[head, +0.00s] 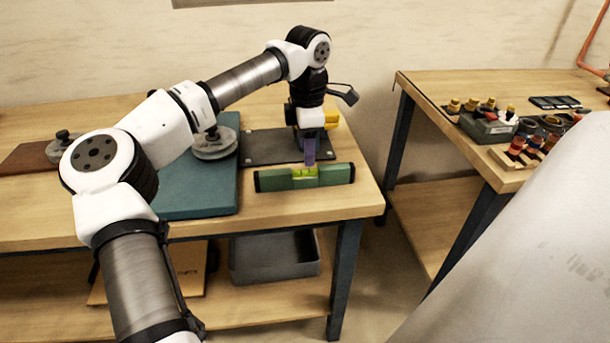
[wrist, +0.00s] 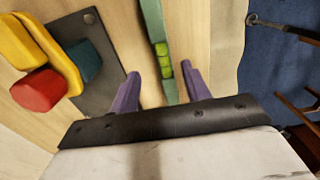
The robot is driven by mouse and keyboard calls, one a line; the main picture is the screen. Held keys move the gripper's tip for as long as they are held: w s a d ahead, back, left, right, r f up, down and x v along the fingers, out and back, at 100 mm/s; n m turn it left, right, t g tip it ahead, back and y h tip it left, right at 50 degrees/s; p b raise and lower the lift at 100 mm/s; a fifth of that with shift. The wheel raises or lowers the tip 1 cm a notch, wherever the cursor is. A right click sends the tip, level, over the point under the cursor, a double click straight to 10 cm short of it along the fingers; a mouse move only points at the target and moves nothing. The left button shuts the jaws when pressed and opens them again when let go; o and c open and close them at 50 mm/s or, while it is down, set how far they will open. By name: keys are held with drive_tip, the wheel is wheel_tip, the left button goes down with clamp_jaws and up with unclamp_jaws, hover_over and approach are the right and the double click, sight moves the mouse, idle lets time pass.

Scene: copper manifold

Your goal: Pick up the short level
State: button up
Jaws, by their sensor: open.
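The short level (head: 275,180) is a green bar with a yellow-green vial in its middle. It lies on the wooden bench near its front right corner. In the wrist view the level (wrist: 153,22) runs up and down the picture, and its lower end lies between my two fingers. My gripper (head: 309,160) is open, with purple fingers pointing down at the level's middle. In the wrist view my gripper (wrist: 160,82) has one finger on each side of the level, with gaps showing. I cannot tell how far the fingertips are above the bench.
A dark plate (head: 262,150) lies behind the level, with red, yellow and teal items (wrist: 45,85) by it. A teal board (head: 190,195) with a round metal piece (head: 214,145) is left. A second bench (head: 440,95) with fittings stands right, across a gap.

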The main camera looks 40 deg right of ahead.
sight(305, 169)
drive_tip(key=shift+a+f+p, duration=0.2)
drive_tip(key=shift+f+p, duration=0.25)
drive_tip(key=shift+f, duration=1.25)
drive_tip(key=shift+a+f+p, duration=0.15)
drive_tip(key=shift+f+p, duration=0.25)
drive_tip(key=shift+f, duration=1.3)
clamp_jaws()
